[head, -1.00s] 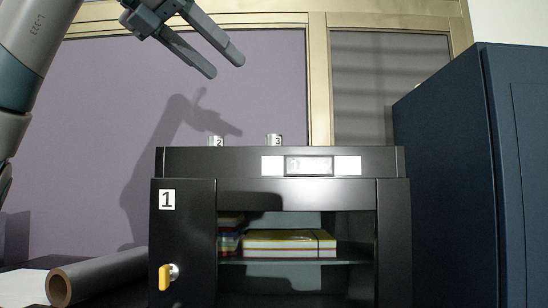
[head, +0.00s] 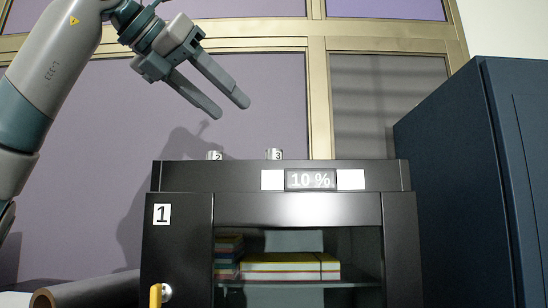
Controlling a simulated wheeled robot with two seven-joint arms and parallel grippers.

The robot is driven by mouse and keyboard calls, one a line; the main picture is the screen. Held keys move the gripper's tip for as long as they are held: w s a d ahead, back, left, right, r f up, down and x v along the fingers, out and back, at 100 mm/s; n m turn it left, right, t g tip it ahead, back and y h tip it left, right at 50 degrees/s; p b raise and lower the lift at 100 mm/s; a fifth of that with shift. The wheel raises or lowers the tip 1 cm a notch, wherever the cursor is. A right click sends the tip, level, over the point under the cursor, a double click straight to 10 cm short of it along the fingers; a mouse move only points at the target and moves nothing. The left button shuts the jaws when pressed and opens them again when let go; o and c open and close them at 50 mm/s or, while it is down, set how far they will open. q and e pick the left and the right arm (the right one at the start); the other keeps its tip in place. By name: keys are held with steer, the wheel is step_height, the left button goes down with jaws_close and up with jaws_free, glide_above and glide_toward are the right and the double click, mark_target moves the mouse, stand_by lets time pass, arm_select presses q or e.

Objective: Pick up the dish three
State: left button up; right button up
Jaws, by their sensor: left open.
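Dish three (head: 274,154) is a small metallic cylinder with a "3" label on top of the black cabinet (head: 300,209). A like dish marked "2" (head: 214,156) stands to its left. My left gripper (head: 230,107) is open and empty, in the air above and in front of the cabinet top, up and to the left of dish three. Its two fingers point down and to the right. Only the upper parts of both dishes show over the cabinet's edge. My right gripper is not in view.
The cabinet has a display reading "10 %" (head: 311,180), a "1" label, a yellow key (head: 155,295) and a glass front with books (head: 285,265) inside. A dark roll (head: 95,291) lies at lower left. A tall blue cabinet (head: 455,170) stands at right.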

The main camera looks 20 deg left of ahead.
arm_select(q)
steer(key=p, duration=0.3)
glide_toward(271, 150)
steer(key=x, duration=0.3)
steer(key=r+x, duration=0.1)
steer(key=x, duration=0.1)
steer(key=shift+w, duration=0.35)
steer(key=shift+w+d+f+p, duration=0.25)
steer(key=shift+w+f+p, duration=0.1)
steer(key=shift+w, duration=0.1)
steer(key=shift+w+d+f+p, duration=0.15)
steer(key=shift+w+p, duration=0.4)
steer(key=shift+p, duration=0.1)
steer(key=p+x, duration=0.2)
steer(key=x, duration=0.1)
steer(key=shift+w+f, duration=0.4)
steer(key=shift+w, duration=0.05)
steer(key=shift+d, duration=0.1)
